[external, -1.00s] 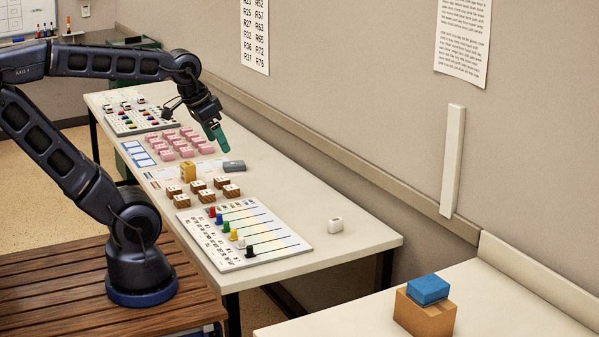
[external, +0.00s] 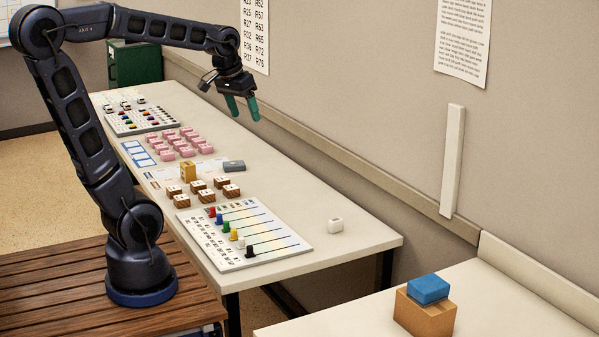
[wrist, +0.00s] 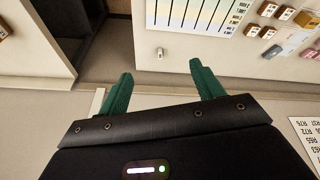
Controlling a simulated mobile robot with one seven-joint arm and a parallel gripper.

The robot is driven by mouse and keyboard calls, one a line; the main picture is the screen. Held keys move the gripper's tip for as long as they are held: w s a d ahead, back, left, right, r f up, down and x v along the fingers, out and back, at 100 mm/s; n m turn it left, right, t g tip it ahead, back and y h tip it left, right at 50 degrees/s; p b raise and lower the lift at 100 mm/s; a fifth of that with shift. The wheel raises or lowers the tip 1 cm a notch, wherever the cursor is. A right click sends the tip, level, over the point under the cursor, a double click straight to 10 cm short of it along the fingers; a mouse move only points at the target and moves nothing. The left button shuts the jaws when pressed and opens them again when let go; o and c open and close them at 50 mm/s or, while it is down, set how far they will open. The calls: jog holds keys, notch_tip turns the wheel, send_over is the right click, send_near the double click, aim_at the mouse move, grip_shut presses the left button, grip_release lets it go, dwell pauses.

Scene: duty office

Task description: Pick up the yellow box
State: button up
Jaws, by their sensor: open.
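The yellow box (external: 188,171) stands upright on the long table in the external view, just behind the brown-sided blocks and in front of the pink blocks. My gripper (external: 243,112) is open and empty, with green fingers pointing down. It is raised above the far, wall side of the table, up and to the right of the yellow box, and touches nothing. The two spread fingers also show in the wrist view (wrist: 160,75).
Several brown-sided blocks (external: 199,186) stand close by the yellow box, and a grey block (external: 234,166) lies to its right. Pink blocks (external: 167,153) and a slider board (external: 243,234) flank this area. The wall (external: 330,100) borders the table. A white block (external: 335,226) sits near the right end.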

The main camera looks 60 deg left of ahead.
jog(key=w+a+f+n+g, duration=0.15)
jog(key=w+a, duration=0.25)
jog(key=a, duration=0.4)
jog(key=w+a+f+n, duration=0.1)
jog(key=w+a+n, duration=0.2)
jog(key=w+a, duration=0.35)
jog(key=w+a+f+n, duration=0.2)
jog(key=w+a, duration=0.1)
jog(key=a, duration=0.6)
jog(key=n+g, duration=0.2)
jog(key=n, duration=0.7)
send_over(188, 163)
jog(key=shift+m+h, duration=0.25)
jog(key=shift+h, duration=0.05)
jog(key=f, duration=1.7)
jog(key=d+f, duration=0.1)
jog(key=f, duration=0.8)
jog(key=shift+s, duration=0.1)
jog(key=shift+s+a+f, duration=0.2)
jog(key=shift+a+f, duration=0.1)
jog(key=shift+f, duration=0.15)
jog(key=shift+w+f, duration=0.15)
jog(key=shift+f, duration=5.05)
jog(key=c, duration=1)
jog(key=shift+r, duration=0.1)
jog(key=shift+c, duration=0.2)
